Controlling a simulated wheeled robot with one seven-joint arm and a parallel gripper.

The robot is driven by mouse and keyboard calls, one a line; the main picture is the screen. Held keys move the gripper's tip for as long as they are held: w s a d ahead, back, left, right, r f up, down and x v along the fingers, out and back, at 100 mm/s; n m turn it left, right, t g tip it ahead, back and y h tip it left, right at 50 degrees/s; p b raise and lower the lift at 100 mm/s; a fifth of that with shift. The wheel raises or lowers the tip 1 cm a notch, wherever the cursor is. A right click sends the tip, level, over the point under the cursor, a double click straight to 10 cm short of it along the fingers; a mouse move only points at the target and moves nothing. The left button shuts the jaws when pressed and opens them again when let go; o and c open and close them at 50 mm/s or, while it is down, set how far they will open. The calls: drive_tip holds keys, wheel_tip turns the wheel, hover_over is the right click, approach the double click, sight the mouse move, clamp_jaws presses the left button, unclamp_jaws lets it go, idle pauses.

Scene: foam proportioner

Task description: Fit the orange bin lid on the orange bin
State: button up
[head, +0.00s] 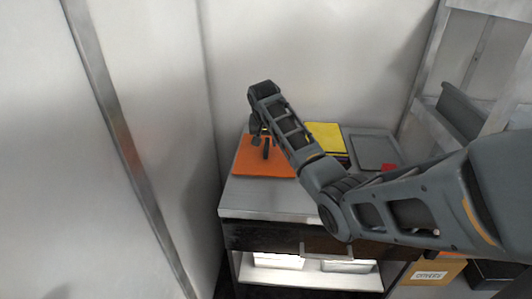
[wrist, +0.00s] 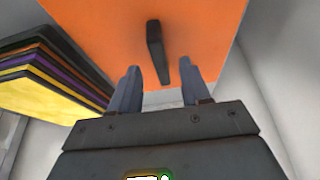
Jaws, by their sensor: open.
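The orange bin lid (head: 252,168) lies flat on the left part of the grey cabinet top. It fills the upper middle of the wrist view (wrist: 95,22) and has a dark upright handle (wrist: 155,45). My gripper (head: 260,140) is over the lid, open and empty. In the wrist view my gripper (wrist: 160,70) has one finger on each side of the handle's line, with clear gaps; whether the tips reach past its near end is hard to tell. My arm hides part of the lid in the head view. I cannot make out the orange bin for certain.
A stack of coloured lids, yellow on one face (head: 325,137), lies right of the orange lid and shows in the wrist view (wrist: 45,75). A grey tray (head: 373,150) is farther right. A tan box labelled COVERS (head: 440,271) stands at lower right. Walls close in behind and left.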

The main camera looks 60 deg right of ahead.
sight(266, 145)
drive_tip(key=shift+x, duration=1.6)
clamp_jaws()
